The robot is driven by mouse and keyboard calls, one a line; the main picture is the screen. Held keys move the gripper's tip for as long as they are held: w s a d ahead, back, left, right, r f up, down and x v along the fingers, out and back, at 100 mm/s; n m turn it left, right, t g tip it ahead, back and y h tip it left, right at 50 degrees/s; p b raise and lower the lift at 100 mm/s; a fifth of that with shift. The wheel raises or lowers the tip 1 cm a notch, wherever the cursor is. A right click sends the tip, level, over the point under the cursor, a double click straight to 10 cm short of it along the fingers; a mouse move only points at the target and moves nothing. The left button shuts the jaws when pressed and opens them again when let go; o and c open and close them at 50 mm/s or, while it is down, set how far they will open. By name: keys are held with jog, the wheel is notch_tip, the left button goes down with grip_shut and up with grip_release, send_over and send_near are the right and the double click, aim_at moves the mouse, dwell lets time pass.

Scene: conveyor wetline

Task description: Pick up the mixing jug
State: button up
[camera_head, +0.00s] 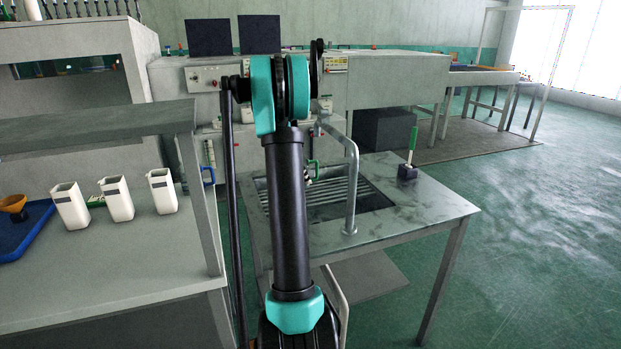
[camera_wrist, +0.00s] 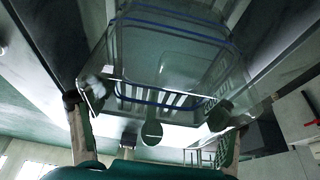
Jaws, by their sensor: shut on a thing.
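A clear, see-through vessel with blue bands, which I take for the mixing jug (camera_wrist: 165,60), fills the upper middle of the wrist view. It sits between the two fingers of my gripper (camera_wrist: 152,138), which are shut on it, one finger at each side. Its handle and full outline are hard to make out. In the head view my own arm hides the gripper and the jug. From these frames I cannot tell whether the jug touches a surface below.
A marbled table (camera_head: 430,208) with a slatted sink (camera_head: 330,195) and a tall curved tap (camera_head: 352,185) stands ahead. A green-handled tool (camera_head: 412,145) stands at its right. White containers (camera_head: 117,199) and a blue tray (camera_head: 30,232) are on the left counter. Open floor lies right.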

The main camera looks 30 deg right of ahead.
jog(key=shift+w+a+r, duration=0.2)
jog(key=shift+a+r, duration=0.3)
jog(key=shift+a, duration=0.4)
jog(key=shift+w+a+r, duration=0.25)
jog(key=shift+a+r, duration=0.2)
jog(key=shift+a, duration=0.45)
jog(key=shift+w+a+r, duration=0.2)
jog(key=shift+a+r, duration=0.3)
jog(key=shift+a, duration=0.4)
jog(key=shift+s, duration=0.1)
